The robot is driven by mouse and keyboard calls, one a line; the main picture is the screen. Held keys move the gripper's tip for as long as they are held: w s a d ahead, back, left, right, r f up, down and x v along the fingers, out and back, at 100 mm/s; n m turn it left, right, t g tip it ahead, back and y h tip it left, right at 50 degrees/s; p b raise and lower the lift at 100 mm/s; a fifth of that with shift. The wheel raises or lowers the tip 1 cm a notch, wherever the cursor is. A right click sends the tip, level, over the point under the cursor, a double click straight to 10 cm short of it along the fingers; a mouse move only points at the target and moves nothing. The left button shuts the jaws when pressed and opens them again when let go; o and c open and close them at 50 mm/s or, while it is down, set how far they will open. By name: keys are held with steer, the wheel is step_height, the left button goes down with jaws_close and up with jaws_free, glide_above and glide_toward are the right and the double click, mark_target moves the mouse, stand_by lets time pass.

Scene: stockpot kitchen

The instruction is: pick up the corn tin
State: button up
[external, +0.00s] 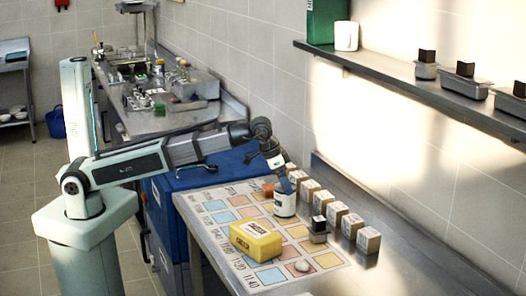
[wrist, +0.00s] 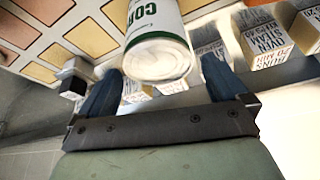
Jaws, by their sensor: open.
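The corn tin (external: 285,204) stands on the printed mat, white with green bands. In the wrist view the tin (wrist: 160,50) shows at the top centre, with "CO" readable in green and its pale round end facing the camera. My gripper (external: 280,178) is at the tin's upper part in the external view, pointing down. In the wrist view my gripper's two blue fingers (wrist: 161,66) are spread apart, with the tin's near end in line with the gap between them. I cannot tell whether either finger touches the tin.
A yellow box (external: 255,241) lies on the mat (external: 222,218) in front of the tin. Several small labelled boxes (external: 338,212) stand in a row to the right, close to the tin. A dark-topped block (external: 318,229) and a white round item (external: 302,266) are nearby. A shelf (external: 420,85) runs along the wall.

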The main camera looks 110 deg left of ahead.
mark_target(285, 200)
steer(key=shift+s+d+x, duration=0.1)
steer(key=shift+s+x, duration=0.1)
steer(key=shift+x, duration=0.9)
steer(key=shift+s+d+x, duration=0.1)
steer(key=shift+s+x, duration=0.05)
steer(key=shift+x, duration=0.95)
steer(key=shift+f, duration=0.15)
steer(key=c, duration=1.3)
steer(key=shift+o, duration=0.2)
